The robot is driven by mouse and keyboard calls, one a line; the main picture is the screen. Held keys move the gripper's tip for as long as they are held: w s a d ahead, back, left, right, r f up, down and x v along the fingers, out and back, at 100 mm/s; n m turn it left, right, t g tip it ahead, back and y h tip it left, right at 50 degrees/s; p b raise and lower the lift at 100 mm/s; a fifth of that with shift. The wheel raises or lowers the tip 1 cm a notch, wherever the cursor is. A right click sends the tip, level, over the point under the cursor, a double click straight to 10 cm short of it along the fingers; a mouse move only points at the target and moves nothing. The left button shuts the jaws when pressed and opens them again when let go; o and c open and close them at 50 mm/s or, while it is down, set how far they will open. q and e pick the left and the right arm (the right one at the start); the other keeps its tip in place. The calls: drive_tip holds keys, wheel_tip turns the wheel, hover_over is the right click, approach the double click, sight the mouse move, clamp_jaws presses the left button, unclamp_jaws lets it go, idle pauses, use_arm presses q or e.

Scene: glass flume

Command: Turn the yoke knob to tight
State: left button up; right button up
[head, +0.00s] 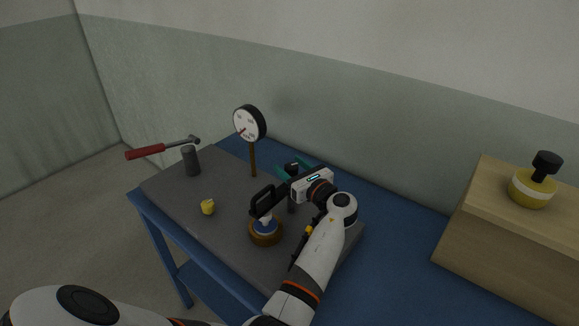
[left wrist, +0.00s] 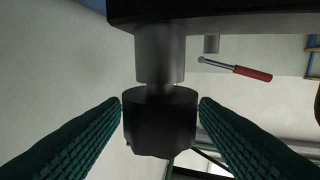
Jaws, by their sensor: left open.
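The knob (left wrist: 160,122) is a black, faceted cap on a grey round stem (left wrist: 160,55) in the left wrist view. The stem joins a dark slab at the top of that view. My left gripper (left wrist: 160,128) is open, with one teal finger on each side of the knob and visible gaps to both. In the head view, my left gripper (head: 295,167) is behind its white wrist, over the right part of the dark board (head: 225,212). A small black top, probably the knob, shows between its teal fingers; the stem is hidden there. My right gripper is not in view.
The board lies on a blue table (head: 400,240). A wooden box (head: 500,230) carries a yellow flask (head: 530,190) at right.

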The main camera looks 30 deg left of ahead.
use_arm(q)
drive_tip(key=c, duration=0.9)
drive_tip(key=shift+w+f+n+g+y+b, duration=0.15)
drive_tip(key=shift+n+g+y+b, duration=0.25)
drive_tip(key=shift+n+g+b, duration=0.9)
drive_tip(key=shift+c, duration=0.2)
drive_tip(key=n+g+b, duration=0.1)
drive_tip(key=g+b, duration=0.1)
drive_tip(key=g, duration=0.1)
drive_tip(key=n+g+b, duration=0.2)
drive_tip(key=g+b, duration=0.1)
drive_tip(key=g, duration=0.1)
drive_tip(key=shift+f+n, duration=0.1)
drive_tip(key=shift+n, duration=0.2)
drive_tip(key=shift+n+g+b, duration=0.5)
drive_tip(key=shift+g+b, duration=0.3)
drive_tip(key=shift+b, duration=0.05)
drive_tip(key=shift+r+n+g+h+b, duration=0.2)
drive_tip(key=shift+n+g+h+b, duration=0.1)
drive_tip(key=shift+g+h+b, duration=0.15)
drive_tip(key=o, duration=0.9)
drive_tip(key=shift+a, duration=0.1)
drive_tip(key=shift+o, duration=0.2)
